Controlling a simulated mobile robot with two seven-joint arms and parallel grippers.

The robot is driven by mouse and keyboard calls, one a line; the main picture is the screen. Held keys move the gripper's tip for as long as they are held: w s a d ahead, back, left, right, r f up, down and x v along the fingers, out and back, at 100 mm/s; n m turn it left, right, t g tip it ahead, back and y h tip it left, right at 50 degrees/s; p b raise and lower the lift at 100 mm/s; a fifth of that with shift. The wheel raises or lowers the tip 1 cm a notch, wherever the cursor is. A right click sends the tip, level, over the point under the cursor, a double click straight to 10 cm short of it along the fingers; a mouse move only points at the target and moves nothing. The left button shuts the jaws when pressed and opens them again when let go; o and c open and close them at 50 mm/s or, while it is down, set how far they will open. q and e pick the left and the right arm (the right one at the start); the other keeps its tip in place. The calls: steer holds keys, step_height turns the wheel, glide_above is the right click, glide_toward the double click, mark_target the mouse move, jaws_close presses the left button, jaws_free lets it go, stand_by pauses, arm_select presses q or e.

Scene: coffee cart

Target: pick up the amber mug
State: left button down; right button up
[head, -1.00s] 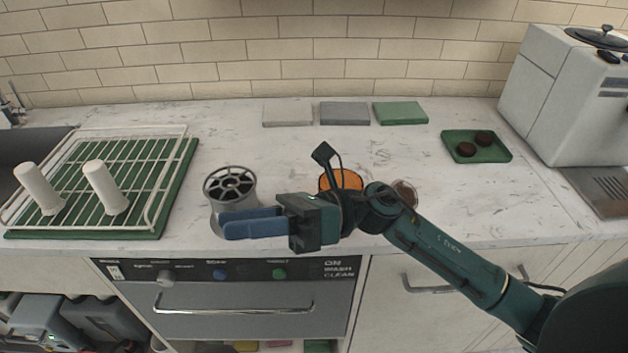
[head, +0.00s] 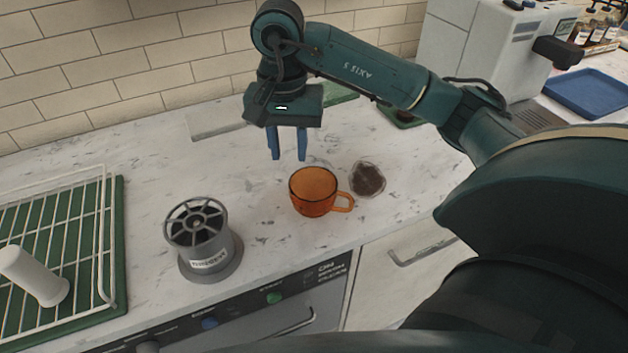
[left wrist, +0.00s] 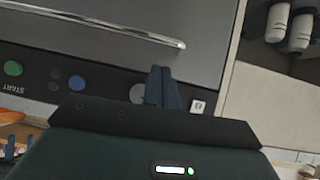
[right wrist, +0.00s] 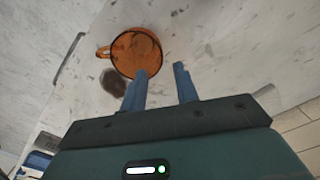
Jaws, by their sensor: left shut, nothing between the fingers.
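The amber mug (head: 313,192) is see-through orange and stands upright on the marble counter near its front edge, its handle pointing right in the head view. It also shows in the right wrist view (right wrist: 134,54). My right gripper (head: 288,158) points down just behind and left of the mug. Its blue fingers are apart, with nothing between them. In the right wrist view the gripper (right wrist: 160,69) has the mug beyond its left fingertip. My left gripper (left wrist: 162,69) shows only in the left wrist view, shut and empty, in front of the machine panel below the counter.
A small glass of dark contents (head: 368,180) stands close beside the mug handle. A grey slotted cylinder (head: 205,250) stands to the left. A white wire rack (head: 62,240) on a green mat is further left. The counter between rack and cylinder is clear.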

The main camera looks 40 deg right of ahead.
mark_target(291, 183)
step_height(291, 183, down, 4)
steer(key=shift+r, duration=0.2)
steer(key=shift+s+a+f+p, duration=0.1)
steer(key=shift+f+p, duration=0.4)
steer(key=shift+f, duration=0.9)
steer(key=shift+s+f+p, duration=0.1)
steer(key=shift+f+p, duration=0.35)
steer(key=shift+f, duration=0.9)
jaws_close()
